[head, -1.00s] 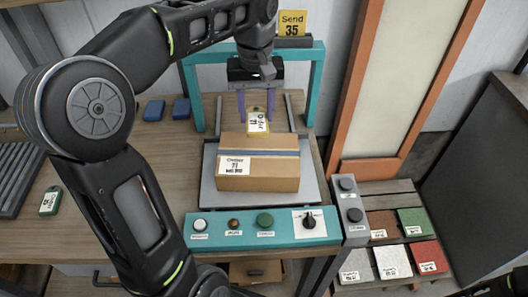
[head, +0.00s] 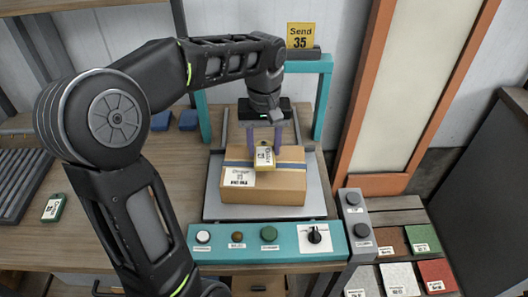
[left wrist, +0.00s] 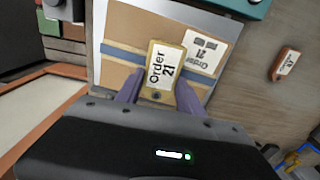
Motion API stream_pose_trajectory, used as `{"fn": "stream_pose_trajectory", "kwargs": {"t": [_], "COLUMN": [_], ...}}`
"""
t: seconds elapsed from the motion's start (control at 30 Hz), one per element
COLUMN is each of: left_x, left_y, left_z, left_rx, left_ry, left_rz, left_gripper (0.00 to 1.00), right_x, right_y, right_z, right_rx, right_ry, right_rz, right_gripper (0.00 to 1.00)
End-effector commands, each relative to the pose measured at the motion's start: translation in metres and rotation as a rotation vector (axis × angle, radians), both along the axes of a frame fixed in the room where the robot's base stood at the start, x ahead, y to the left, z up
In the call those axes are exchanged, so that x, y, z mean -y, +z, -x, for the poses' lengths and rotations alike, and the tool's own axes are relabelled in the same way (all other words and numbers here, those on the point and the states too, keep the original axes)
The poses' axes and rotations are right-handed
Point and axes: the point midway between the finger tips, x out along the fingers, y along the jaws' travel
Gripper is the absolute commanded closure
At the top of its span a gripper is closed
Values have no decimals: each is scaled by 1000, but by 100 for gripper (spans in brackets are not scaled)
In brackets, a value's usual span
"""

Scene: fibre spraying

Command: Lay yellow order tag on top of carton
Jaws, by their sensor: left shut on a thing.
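The yellow order tag (head: 264,158) has a white label and is between the fingers of my left gripper (head: 259,153), which is shut on it. The carton (head: 275,196) is a brown box with a blue band and a white label, on a grey plate. The tag is over the carton's top, near the band and label; whether it touches the top I cannot tell. In the left wrist view the carton (left wrist: 118,78) lies behind the tag. My right gripper is not in view.
A teal button panel (head: 290,250) is in front. A green tag (head: 53,208) lies on the table at left. Colored sample blocks (head: 421,238) are at right.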

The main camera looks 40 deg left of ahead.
Motion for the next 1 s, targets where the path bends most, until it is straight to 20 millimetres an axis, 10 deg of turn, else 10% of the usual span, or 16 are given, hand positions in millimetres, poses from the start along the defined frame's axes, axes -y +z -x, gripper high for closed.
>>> {"fn": "stream_pose_trajectory", "kwargs": {"t": [0.57, 0.6, 1.0], "left_x": [0, 0, 0], "left_y": [-31, -31, -30], "left_z": [0, 0, 0], "left_rx": [-1, -1, -1], "left_ry": [0, 0, 0], "left_rz": [1, 1, 1], "left_gripper": [94, 55, 34], "right_x": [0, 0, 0], "right_y": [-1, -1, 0], "right_z": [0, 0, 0], "right_rx": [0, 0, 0], "right_ry": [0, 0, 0], "right_rz": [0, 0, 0], "right_gripper": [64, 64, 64]}}
